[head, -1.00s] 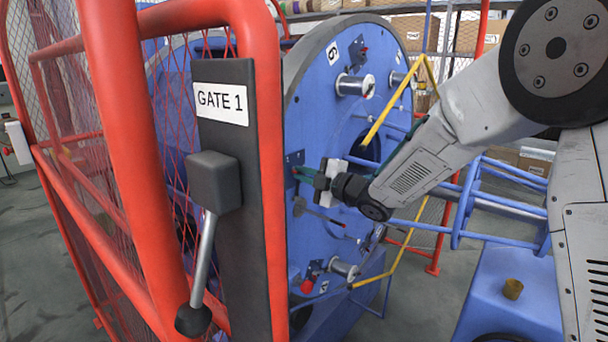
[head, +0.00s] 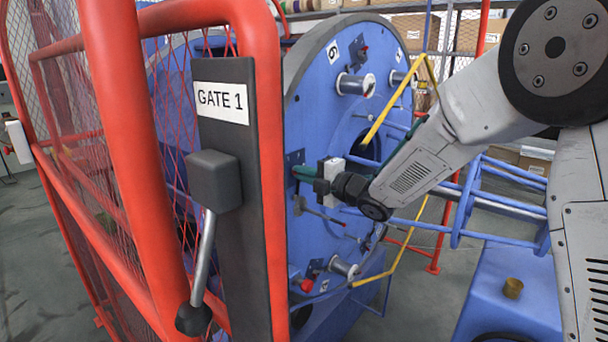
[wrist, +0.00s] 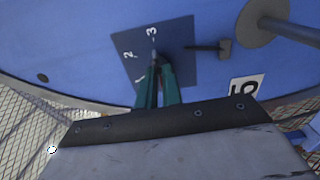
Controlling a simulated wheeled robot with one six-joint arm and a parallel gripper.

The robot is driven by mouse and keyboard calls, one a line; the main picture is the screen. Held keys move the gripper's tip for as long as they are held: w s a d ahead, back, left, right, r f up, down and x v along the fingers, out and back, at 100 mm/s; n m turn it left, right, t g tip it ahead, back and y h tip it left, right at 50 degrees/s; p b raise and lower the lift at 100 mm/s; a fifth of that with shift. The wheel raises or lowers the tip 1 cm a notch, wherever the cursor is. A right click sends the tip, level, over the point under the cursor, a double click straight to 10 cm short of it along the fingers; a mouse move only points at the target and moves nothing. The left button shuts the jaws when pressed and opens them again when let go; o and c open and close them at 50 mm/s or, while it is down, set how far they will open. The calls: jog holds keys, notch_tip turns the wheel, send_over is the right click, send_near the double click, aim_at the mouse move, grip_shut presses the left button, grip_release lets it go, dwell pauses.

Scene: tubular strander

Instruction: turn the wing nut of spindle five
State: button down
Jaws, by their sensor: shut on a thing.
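My gripper (wrist: 155,78) has two green fingers, close together, reaching onto a dark plate (wrist: 181,58) marked 1, 2 and 3 on the blue disc. It is shut on the wing nut at the plate's middle, which the fingertips almost wholly hide. A white label with a 5 (wrist: 246,88) lies right of the plate in the wrist view. In the head view my gripper (head: 296,172) meets the same plate at the near left part of the disc (head: 315,120).
A grey spool spindle (wrist: 264,20) and a small dark T-shaped pin (wrist: 212,48) stand right of the plate. The red mesh gate (head: 262,190) labelled GATE 1 stands close to the left of my gripper. A yellow bar (head: 392,105) crosses behind my arm.

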jog(key=c, duration=1.6)
grip_release()
jog(key=shift+o, duration=0.2)
jog(key=shift+d, duration=0.15)
jog(key=v, duration=0.7)
jog(key=shift+s+d, duration=0.2)
jog(key=shift+d, duration=0.05)
